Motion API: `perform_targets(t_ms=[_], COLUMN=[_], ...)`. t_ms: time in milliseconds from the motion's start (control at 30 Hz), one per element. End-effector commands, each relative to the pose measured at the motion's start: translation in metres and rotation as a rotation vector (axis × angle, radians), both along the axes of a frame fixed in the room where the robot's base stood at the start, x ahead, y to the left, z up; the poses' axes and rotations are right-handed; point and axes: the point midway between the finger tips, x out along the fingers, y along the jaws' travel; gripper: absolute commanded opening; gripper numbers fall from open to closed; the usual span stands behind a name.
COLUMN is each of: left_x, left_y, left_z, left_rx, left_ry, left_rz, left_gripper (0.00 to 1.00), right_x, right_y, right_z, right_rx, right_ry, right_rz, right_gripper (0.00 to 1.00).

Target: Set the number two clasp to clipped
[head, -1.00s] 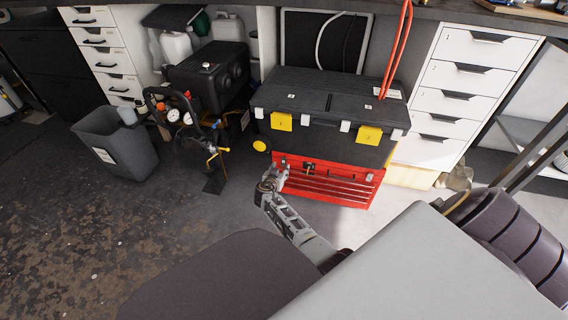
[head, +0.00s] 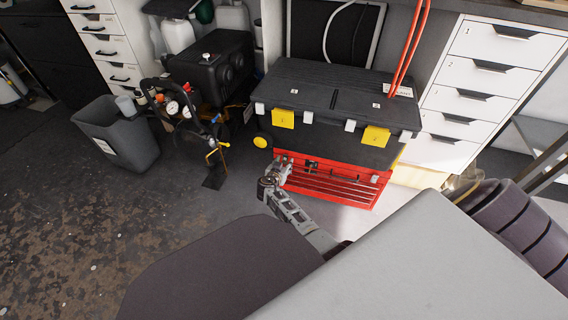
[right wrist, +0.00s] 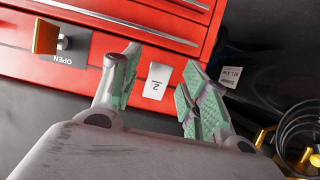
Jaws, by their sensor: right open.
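An orange latch piece (right wrist: 45,37) sits beside the word OPEN. My right gripper (head: 284,163) is open at the toolbox's upper left, its fingers (right wrist: 158,88) apart around the plate, apparently holding nothing. My left gripper is out of view.
A black compressor (head: 210,65) with gauges and a grey bin (head: 125,145) stand to the left. White drawers (head: 478,85) are at the right. Open floor (head: 60,230) lies at the front left.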

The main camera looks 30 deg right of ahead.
Motion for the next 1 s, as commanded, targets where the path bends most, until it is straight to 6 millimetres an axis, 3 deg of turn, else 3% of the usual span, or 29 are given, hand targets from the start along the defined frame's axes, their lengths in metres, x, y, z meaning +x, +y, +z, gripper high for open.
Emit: perform_targets(t_ms=[100, 467, 1000], left_x=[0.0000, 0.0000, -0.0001], left_y=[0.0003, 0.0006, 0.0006], left_z=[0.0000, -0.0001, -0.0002], left_rx=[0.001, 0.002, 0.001], left_ry=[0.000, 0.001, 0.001], left_rz=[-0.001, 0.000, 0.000], left_gripper=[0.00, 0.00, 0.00], right_x=[0.0000, 0.0001, 0.0021], right_y=[0.0000, -0.0001, -0.0013], right_z=[-0.0001, 0.0001, -0.0037], right_rx=[0.000, 0.000, -0.069], right_ry=[0.000, 0.000, -0.051], right_rz=[0.000, 0.000, -0.004], right_gripper=[0.45, 0.00, 0.00])
